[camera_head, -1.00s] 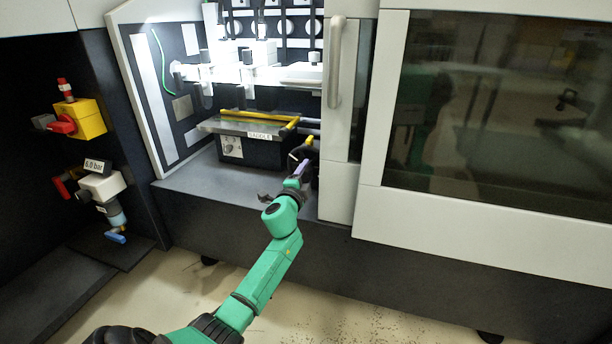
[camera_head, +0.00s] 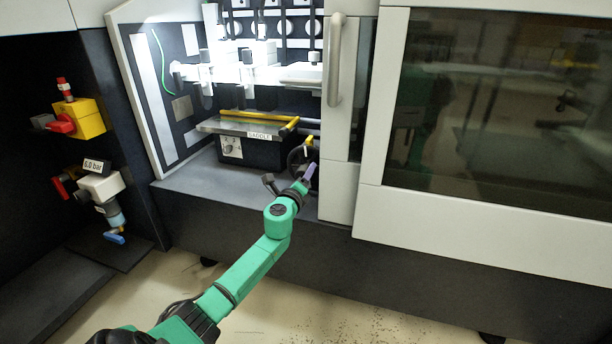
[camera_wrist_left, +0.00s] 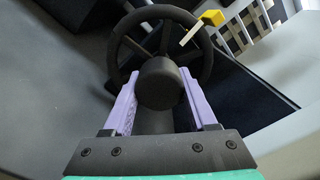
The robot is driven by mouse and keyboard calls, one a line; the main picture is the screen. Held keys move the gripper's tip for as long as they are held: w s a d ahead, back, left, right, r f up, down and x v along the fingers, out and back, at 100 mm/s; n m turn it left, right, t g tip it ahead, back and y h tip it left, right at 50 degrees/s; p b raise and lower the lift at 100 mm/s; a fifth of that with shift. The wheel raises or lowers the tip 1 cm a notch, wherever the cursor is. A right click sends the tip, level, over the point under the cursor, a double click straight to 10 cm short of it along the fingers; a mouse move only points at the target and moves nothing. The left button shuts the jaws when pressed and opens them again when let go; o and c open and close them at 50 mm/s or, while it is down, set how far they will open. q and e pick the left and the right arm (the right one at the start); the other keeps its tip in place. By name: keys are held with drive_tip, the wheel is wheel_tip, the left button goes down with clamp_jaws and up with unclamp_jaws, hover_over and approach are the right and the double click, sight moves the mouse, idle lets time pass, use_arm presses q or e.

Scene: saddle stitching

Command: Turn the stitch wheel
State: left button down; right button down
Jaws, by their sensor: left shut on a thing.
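The stitch wheel (camera_head: 297,157) is a dark handwheel at the right end of the saddle unit, partly hidden by the machine's upright. In the left wrist view its black rim (camera_wrist_left: 207,62), spokes and round hub (camera_wrist_left: 160,82) show close up. A yellow-tipped pale piece (camera_wrist_left: 211,18) shows over the rim's upper right. My left gripper (camera_head: 309,172) is at the wheel, with its purple fingers (camera_wrist_left: 160,100) on either side of the hub, shut on it. Finger contact with the hub is hard to see. My right gripper is in neither view.
The saddle unit (camera_head: 252,151) with a yellow bar (camera_head: 258,117) is left of the wheel. The white upright with a handle (camera_head: 335,65) stands close on the right. A yellow box with a red knob (camera_head: 85,118) and a 6.0 bar valve (camera_head: 101,183) are far left.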

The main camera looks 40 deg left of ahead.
use_arm(q)
drive_tip(key=shift+f+m, duration=0.25)
drive_tip(key=shift+m, duration=0.35)
drive_tip(key=shift+c, duration=1.2)
unclamp_jaws()
drive_tip(key=shift+o, duration=0.2)
drive_tip(key=shift+s+r, duration=0.1)
